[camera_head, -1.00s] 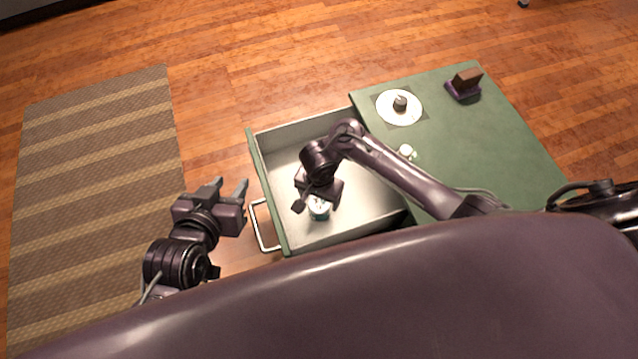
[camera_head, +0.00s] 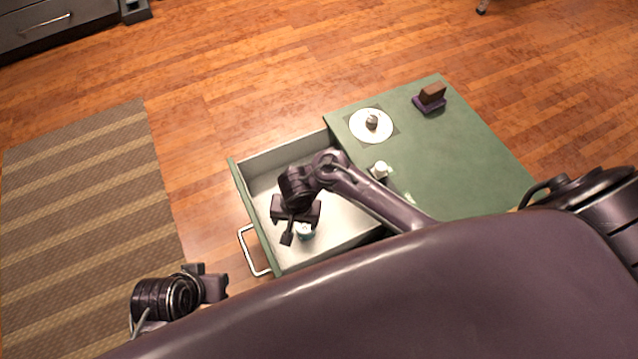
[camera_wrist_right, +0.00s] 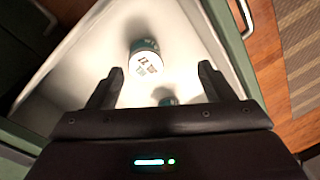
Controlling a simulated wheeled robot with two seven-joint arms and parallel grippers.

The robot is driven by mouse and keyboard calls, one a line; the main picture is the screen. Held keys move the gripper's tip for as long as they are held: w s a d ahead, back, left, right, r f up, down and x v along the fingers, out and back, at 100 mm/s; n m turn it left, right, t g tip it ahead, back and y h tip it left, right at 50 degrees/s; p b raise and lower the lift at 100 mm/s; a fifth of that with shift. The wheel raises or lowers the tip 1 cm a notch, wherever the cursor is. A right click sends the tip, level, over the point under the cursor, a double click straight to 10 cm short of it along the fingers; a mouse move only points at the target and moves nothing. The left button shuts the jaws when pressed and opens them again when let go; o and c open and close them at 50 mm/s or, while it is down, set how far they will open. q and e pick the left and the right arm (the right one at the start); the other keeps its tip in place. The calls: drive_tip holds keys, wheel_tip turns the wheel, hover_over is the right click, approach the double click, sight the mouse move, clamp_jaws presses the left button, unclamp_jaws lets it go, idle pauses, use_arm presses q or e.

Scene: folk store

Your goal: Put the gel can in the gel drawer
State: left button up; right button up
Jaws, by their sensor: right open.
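A teal can with a white top (camera_head: 305,232) is inside the open drawer (camera_head: 232,177) of the green cabinet, near its front side. I cannot tell which is the can in the head view. My right gripper (camera_wrist_right: 155,72) is open and empty over the drawer. My left gripper (camera_head: 205,280) is outside the drawer, left of its handle; its fingers do not show clearly.
The green cabinet top (camera_head: 460,165) holds a white plate (camera_head: 362,134) with a dark item, a small white item (camera_head: 381,170) and a brown block on a purple base (camera_head: 430,97). The drawer handle (camera_head: 252,252) sticks out left.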

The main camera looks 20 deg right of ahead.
drive_tip(key=s+d+r+n+t, duration=0.2)
drive_tip(key=s+d+r+n, duration=0.2)
drive_tip(key=s+r+n, duration=0.5)
drive_tip(key=shift+r+n+t+y, duration=0.4)
drive_tip(key=shift+r+n, duration=0.1)
drive_tip(key=shift+r, duration=0.05)
